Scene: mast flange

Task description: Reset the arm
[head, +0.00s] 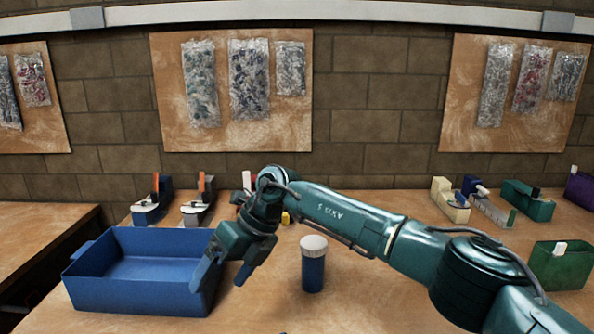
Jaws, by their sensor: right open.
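My right arm comes in from the lower right and reaches across the table to the left. Its gripper (222,279) is open and empty, fingers pointing down and to the left. It overlaps the right end of the blue bin (128,296) in the picture; I cannot tell whether it touches the bin. A blue bottle with a white lid (313,265) stands upright on the table, right of the gripper and apart from it. My left gripper is not in view.
The wooden table (370,300) is clear in front of my arm. Tape dispensers (195,207) stand behind the bin. At the right are a green bin (562,268), a cream-coloured device (449,201) and a green device (527,202). Boards with bags (168,90) hang on the brick wall.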

